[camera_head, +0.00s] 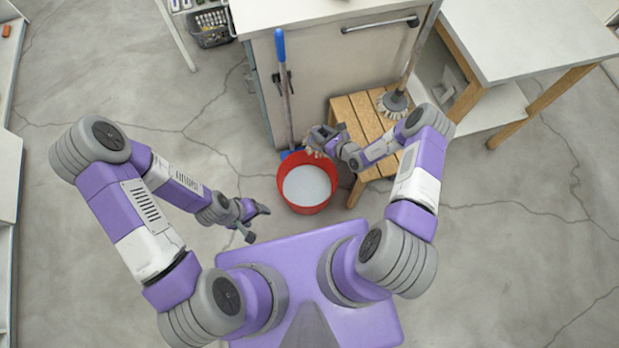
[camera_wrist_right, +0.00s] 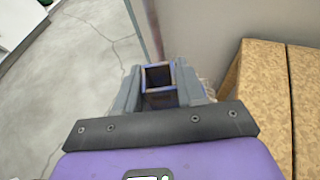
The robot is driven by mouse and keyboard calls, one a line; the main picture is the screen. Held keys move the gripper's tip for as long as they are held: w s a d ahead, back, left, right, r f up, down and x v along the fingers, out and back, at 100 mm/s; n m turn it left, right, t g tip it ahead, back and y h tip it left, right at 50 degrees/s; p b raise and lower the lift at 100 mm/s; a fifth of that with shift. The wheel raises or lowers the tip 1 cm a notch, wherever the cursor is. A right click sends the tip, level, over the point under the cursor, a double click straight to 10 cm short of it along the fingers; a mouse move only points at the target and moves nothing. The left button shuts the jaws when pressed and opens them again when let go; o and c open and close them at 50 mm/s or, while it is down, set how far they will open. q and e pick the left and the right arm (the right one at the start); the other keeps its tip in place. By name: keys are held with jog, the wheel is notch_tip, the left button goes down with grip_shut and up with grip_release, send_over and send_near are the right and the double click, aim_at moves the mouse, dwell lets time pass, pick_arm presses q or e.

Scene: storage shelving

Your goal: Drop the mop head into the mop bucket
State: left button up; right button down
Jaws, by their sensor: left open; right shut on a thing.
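The red mop bucket (camera_head: 283,190) stands on the floor in front of the cabinet, with pale liquid or a pale bottom inside. My right gripper (camera_head: 319,142) is just above the bucket's upper right rim. It is shut on the mop head (camera_head: 312,152), whose pale strands show only a little below the fingers. In the right wrist view a square socket (camera_wrist_right: 159,78) sits between the fingers, with a bit of beige fringe at the right. Most of the mop head is hidden. My left gripper (camera_head: 258,222) is open and empty, lower left of the bucket.
A blue-handled pole (camera_head: 283,80) leans against the cabinet (camera_head: 340,70) behind the bucket. A wooden slatted stool (camera_head: 358,115) stands right of the bucket, with a long-handled brush (camera_head: 394,103) on it. A white table (camera_head: 530,40) is at right. Floor at left is clear.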

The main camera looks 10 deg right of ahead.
jog(key=s+a+f+b, duration=0.2)
jog(key=f, duration=0.6)
jog(key=s+a+f+n+y+b, duration=0.1)
jog(key=s+a+f+b, duration=0.1)
jog(key=f, duration=0.6)
jog(key=shift+s+a+g, duration=0.3)
jog(key=shift+s+a, duration=0.3)
jog(key=shift+a, duration=0.05)
jog(key=c, duration=0.6)
grip_release()
jog(key=p+v, duration=0.2)
jog(key=v, duration=0.5)
jog(key=shift+s+r+p, duration=0.15)
jog(key=shift+s+p, duration=0.15)
jog(key=shift+p, duration=0.1)
